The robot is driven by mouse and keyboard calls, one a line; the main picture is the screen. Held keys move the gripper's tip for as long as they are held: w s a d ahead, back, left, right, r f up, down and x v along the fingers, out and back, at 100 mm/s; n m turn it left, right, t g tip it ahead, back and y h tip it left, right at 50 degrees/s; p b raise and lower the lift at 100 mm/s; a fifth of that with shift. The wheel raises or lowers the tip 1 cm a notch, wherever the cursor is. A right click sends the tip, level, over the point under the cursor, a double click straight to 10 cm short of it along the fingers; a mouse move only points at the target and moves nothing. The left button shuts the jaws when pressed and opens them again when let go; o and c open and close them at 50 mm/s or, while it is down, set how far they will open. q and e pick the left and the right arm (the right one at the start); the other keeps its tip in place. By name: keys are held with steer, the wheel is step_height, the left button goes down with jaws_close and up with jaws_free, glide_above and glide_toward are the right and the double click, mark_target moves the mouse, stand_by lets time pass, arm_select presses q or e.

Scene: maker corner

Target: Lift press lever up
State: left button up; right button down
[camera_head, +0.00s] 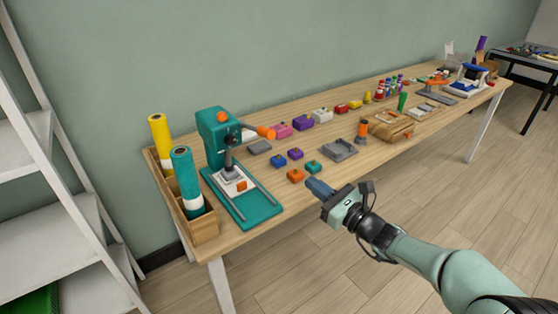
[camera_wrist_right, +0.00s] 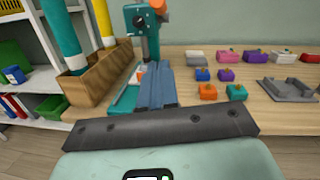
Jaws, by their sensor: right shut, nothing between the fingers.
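The teal press (camera_head: 216,140) stands at the left end of the wooden table, with a long teal base (camera_head: 262,211). Its lever has an orange handle (camera_head: 265,132) that sticks out to the right, roughly level. In the right wrist view the press (camera_wrist_right: 150,45) is behind my fingers, and the orange handle end (camera_wrist_right: 158,7) is at the top edge. My right gripper (camera_head: 314,186) is shut and empty near the table's front edge, to the right of the press base and apart from the lever. It shows in the right wrist view (camera_wrist_right: 157,70). My left gripper is not in view.
A wooden box (camera_head: 203,229) with yellow and teal rolls stands left of the press. Small coloured blocks (camera_head: 296,175) and a grey tray (camera_head: 339,150) lie right of it. White shelves (camera_head: 50,225) stand at the left. The space above the table front is clear.

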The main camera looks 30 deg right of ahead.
steer(key=shift+d+r+t, duration=0.15)
steer(key=shift+r+t, duration=0.15)
steer(key=shift+r, duration=0.1)
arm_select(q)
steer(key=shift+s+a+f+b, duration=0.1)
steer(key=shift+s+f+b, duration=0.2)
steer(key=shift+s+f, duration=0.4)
arm_select(e)
steer(key=r+x, duration=0.2)
steer(key=x, duration=1)
steer(key=shift+w+a+r, duration=0.2)
steer(key=shift+r, duration=0.05)
